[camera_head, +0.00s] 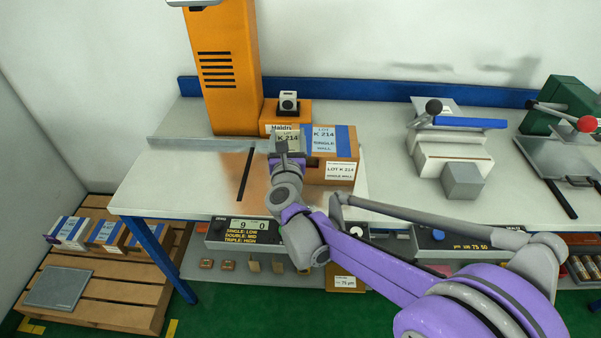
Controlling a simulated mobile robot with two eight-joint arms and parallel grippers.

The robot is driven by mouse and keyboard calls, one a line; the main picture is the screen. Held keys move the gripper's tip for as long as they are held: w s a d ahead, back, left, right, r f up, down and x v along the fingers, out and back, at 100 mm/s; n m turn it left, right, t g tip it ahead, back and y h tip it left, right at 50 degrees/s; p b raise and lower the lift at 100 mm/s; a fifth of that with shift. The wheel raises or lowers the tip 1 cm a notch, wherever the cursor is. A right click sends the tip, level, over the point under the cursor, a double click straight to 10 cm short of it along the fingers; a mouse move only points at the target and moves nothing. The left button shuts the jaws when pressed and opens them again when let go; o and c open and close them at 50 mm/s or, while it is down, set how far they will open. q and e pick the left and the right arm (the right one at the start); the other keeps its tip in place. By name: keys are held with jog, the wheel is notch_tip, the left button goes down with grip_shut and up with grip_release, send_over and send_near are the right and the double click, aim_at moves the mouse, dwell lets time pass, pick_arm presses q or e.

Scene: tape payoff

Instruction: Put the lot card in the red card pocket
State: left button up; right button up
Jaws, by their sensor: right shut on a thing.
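The card is held upright, in front of the left part of a brown carton (340,172). Whether it touches the carton I cannot tell. I cannot make out a red card pocket; the gripper and card hide part of the area behind them. My left gripper is not in view.
A tall orange column (226,65) and a low metal fence (185,143) stand on the table (150,190). A clamp device (450,155) and a green press (567,100) are to the right. A pallet (110,290) with boxes is at lower left.

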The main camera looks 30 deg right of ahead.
jog(key=s+d+r+h+b, duration=0.1)
jog(key=s+d+r+b, duration=0.1)
jog(key=d+r, duration=0.2)
jog(key=shift+m+g, duration=0.4)
jog(key=f, duration=0.6)
jog(key=f+b, duration=0.1)
jog(key=f, duration=0.2)
jog(key=shift+w+d+f, duration=0.1)
jog(key=shift+w+d, duration=0.05)
jog(key=shift+w, duration=0.1)
jog(key=shift+f, duration=0.2)
jog(key=o, duration=1.2)
jog(key=shift+r, duration=0.25)
jog(key=v, duration=1.2)
